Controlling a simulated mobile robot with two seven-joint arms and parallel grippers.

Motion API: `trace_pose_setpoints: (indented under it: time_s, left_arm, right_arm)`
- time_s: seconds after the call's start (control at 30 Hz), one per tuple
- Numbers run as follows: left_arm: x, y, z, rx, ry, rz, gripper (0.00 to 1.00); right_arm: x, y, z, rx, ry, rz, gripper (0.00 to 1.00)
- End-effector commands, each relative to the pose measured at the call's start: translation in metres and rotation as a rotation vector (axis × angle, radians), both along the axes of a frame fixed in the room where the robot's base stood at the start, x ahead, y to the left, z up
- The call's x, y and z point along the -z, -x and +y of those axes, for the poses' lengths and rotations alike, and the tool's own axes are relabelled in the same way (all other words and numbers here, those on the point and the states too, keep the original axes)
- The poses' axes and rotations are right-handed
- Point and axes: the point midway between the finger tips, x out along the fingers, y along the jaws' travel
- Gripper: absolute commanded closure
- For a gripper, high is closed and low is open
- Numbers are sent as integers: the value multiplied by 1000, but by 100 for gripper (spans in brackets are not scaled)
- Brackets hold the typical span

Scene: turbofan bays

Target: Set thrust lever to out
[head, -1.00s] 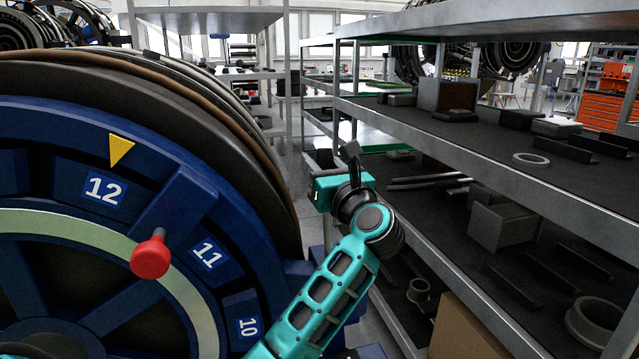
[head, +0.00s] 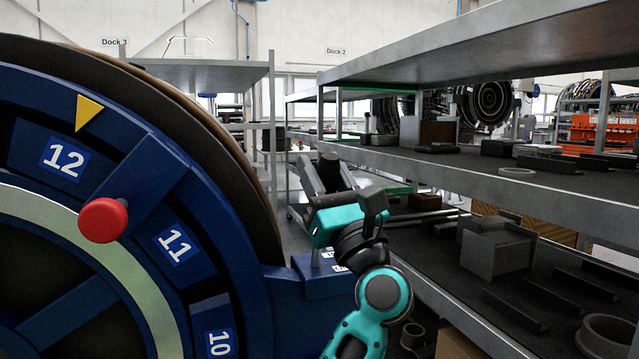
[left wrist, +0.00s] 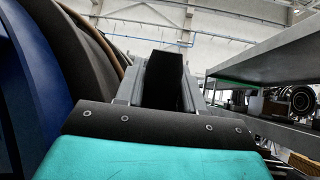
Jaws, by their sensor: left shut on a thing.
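My left gripper (head: 324,172) is in the middle of the head view, its grey fingers pointing up and away. In the left wrist view a dark upright block, the thrust lever's grip (left wrist: 163,80), stands between the fingers, and the gripper is shut on it. Below the gripper, a short grey post rises from a blue box (head: 340,283) with small white labels, too small to read. The lever's middle part is hidden behind the teal gripper body. My right gripper is not in view.
A large blue wheel (head: 75,220) numbered 10, 11 and 12, with a red knob (head: 103,220) and a yellow pointer (head: 88,111), fills the left. A metal shelf unit (head: 570,195) with dark parts stands close on the right. A narrow aisle lies between.

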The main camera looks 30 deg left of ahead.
Motion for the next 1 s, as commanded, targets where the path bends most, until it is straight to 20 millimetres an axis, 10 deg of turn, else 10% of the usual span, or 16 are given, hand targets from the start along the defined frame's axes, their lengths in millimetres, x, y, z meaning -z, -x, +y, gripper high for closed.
trace_pose_setpoints:
  time_s: [0.4,0.43,0.5,1.0]
  left_arm:
    - [4,1,-3,-2,-9,1,100]
    - [4,1,-3,-2,-9,1,61]
    - [4,1,-3,-1,-7,1,55]
    - [8,4,-8,1,-6,-1,42]
  right_arm:
    - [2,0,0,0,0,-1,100]
    - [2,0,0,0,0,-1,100]
    - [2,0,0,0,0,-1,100]
    - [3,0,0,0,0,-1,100]
